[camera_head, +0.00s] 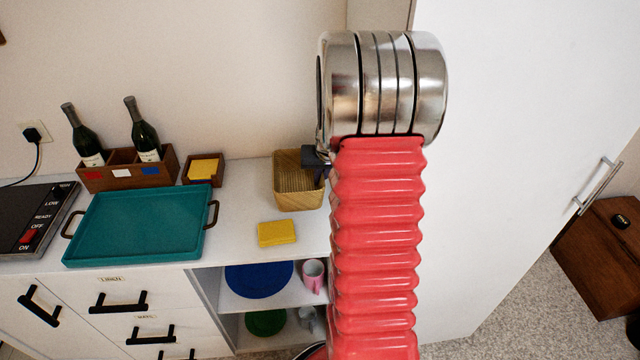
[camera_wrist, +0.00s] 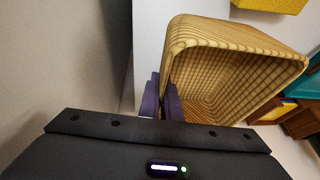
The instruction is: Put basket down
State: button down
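The basket (camera_head: 297,196) is a light tan, woven-look open box, and it shows in the head view at the right end of the white counter, against the red arm. It looks empty. In the wrist view the basket (camera_wrist: 235,35) appears large, with its open top toward the camera. My gripper (camera_wrist: 162,98) has its purple fingers at the near wall of the basket, one on each side of it, and seems closed on that wall. In the head view my gripper is mostly hidden behind my arm. Whether the basket's bottom touches the counter is hard to tell.
The white counter (camera_head: 240,215) holds a yellow sponge (camera_head: 277,233) in front of the basket, a teal tray (camera_head: 140,225), a small box with yellow paper (camera_head: 203,169) and a wooden bottle crate (camera_head: 125,172). A tall white cabinet (camera_head: 500,150) stands at the right.

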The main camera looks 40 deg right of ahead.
notch_tip(320, 180, down, 2)
jog(key=shift+f, duration=0.25)
jog(key=shift+w+d+f, duration=0.15)
jog(key=shift+f, duration=0.05)
jog(key=c, duration=2)
grip_release()
jog(key=shift+f, duration=0.1)
jog(key=v, duration=1.2)
